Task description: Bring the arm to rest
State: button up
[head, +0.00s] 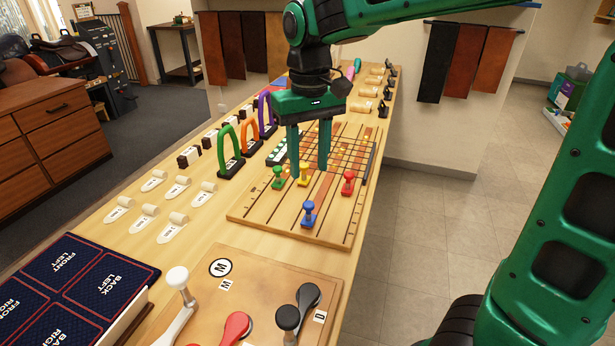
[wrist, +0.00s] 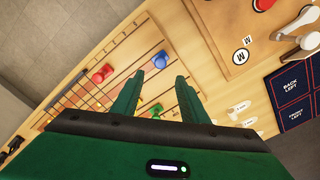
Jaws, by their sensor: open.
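My gripper (head: 308,160) is green, open and points down over the slotted wooden board (head: 245,217) on the long bench. In the head view its two fingers stand on either side of the yellow knob (head: 303,174), with nothing seen held. The green knob (head: 278,178) is just left of it, the red knob (head: 348,182) to the right and the blue knob (head: 308,214) nearer. In the wrist view my gripper (wrist: 157,92) shows its fingers apart, with the blue knob (wrist: 160,60) and red knob (wrist: 102,73) beyond. Fingertip height above the board is hard to tell.
Green (head: 229,150), orange (head: 250,137) and purple arches stand left of the board. Several white tags with wooden rolls (head: 173,225) lie nearer. A lever panel (head: 265,285) and a dark blue labelled mat (head: 75,280) fill the near end.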

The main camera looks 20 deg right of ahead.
jog(key=shift+r, duration=0.6)
jog(key=shift+d, duration=0.1)
jog(key=s+d+f+m, duration=0.2)
jog(key=s+d, duration=0.2)
jog(key=d, duration=0.3)
jog(key=s+d+f+m, duration=0.1)
jog(key=s+d+m, duration=0.1)
jog(key=s+d, duration=0.35)
jog(key=s+d+f+m, duration=0.2)
jog(key=s+d+f, duration=0.1)
jog(key=s+d, duration=0.2)
jog(key=s+d+f+m, duration=0.2)
jog(key=s+d+f, duration=0.1)
jog(key=s+d, duration=0.3)
jog(key=s, duration=0.2)
jog(key=shift+s+f, duration=0.3)
jog(key=shift+s, duration=0.1)
jog(key=shift+w+f, duration=0.25)
jog(key=shift+w, duration=0.4)
